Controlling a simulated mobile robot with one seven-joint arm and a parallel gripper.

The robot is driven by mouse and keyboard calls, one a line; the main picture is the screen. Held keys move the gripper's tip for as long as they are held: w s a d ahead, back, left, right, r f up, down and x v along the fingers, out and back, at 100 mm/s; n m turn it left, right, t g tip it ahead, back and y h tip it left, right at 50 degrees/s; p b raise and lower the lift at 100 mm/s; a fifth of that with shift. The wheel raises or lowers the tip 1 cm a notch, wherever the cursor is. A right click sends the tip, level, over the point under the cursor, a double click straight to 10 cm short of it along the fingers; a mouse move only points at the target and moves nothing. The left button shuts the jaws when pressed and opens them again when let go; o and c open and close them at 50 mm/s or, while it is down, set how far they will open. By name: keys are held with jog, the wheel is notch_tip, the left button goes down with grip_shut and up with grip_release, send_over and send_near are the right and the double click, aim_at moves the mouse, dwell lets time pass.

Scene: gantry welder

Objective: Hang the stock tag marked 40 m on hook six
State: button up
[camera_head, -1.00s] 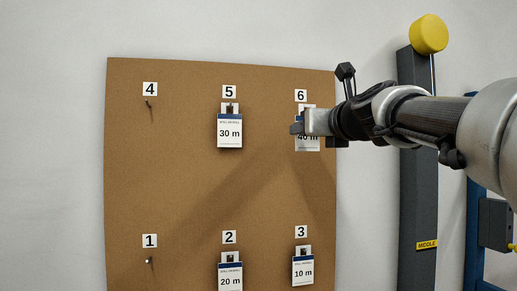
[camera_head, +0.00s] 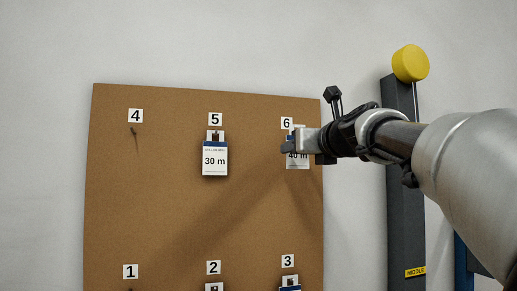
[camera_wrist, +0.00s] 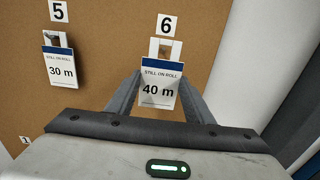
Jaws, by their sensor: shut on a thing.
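The tag marked 40 m (camera_wrist: 158,90) is white with a blue band and sits just below the number 6 label (camera_wrist: 168,25) in the wrist view. My gripper (camera_wrist: 160,88) has a finger on each side of it and is shut on it. In the head view the 40 m tag (camera_head: 298,161) is partly covered by my gripper (camera_head: 290,146), below the number 6 label (camera_head: 286,123).
The brown board (camera_head: 170,200) carries the hooks. A 30 m tag (camera_head: 215,160) hangs at five, left of my gripper. Hook four (camera_head: 133,131) is bare. Tags at two (camera_head: 214,287) and three (camera_head: 290,287) are cut off below. A dark post with a yellow cap (camera_head: 410,63) stands at the right.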

jog(key=shift+w+a+f, duration=0.2)
jog(key=shift+w, duration=0.7)
jog(key=shift+w+a+f, duration=0.15)
jog(key=shift+w+f, duration=0.05)
jog(key=shift+w, duration=0.65)
jog(key=shift+w+a+f, duration=0.2)
jog(key=shift+w, duration=0.7)
jog(key=o, duration=1.2)
jog(key=shift+s, duration=0.1)
